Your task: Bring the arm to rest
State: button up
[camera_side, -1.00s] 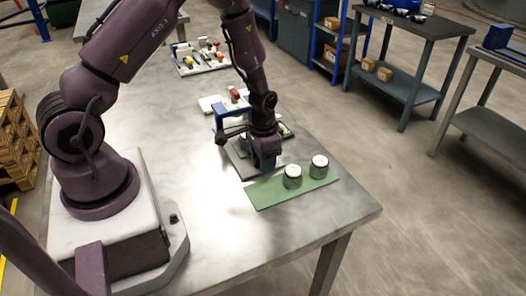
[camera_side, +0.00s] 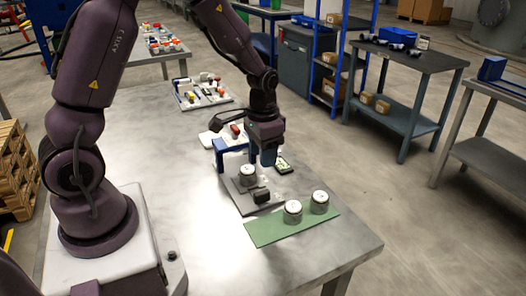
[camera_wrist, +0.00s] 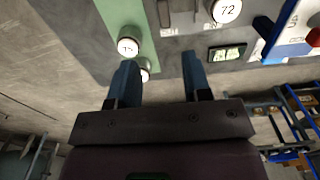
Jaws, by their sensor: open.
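My gripper (camera_side: 268,158) is open and empty. It hangs above the work area, beside the blue-framed press (camera_side: 222,150) in the side view. In the wrist view its two blue fingers (camera_wrist: 160,72) are spread apart with nothing between them. A white-topped jar (camera_side: 247,174) sits on the grey plate of the press; its lid reads 72 in the wrist view (camera_wrist: 226,11). Two more white-topped jars (camera_side: 293,211) (camera_side: 320,202) stand upright on the green mat (camera_side: 265,234). In the wrist view, one finger partly hides one of these jars.
A small display unit (camera_side: 284,165) lies right of the press. A small black block (camera_side: 261,196) sits at the plate's front. A white tray of tools (camera_side: 204,94) is farther back. The table's left middle is bare. Shelves and a side bench (camera_side: 410,60) stand beyond.

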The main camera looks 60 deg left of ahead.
jog(key=s+d+r+t, duration=0.2)
jog(key=s+d+r, duration=0.2)
jog(key=s+r, duration=0.3)
jog(key=s+d+r+t, duration=0.3)
jog(key=s+r, duration=0.5)
jog(key=r, duration=0.5)
jog(key=shift+d+t, duration=0.3)
jog(key=shift+d, duration=0.45)
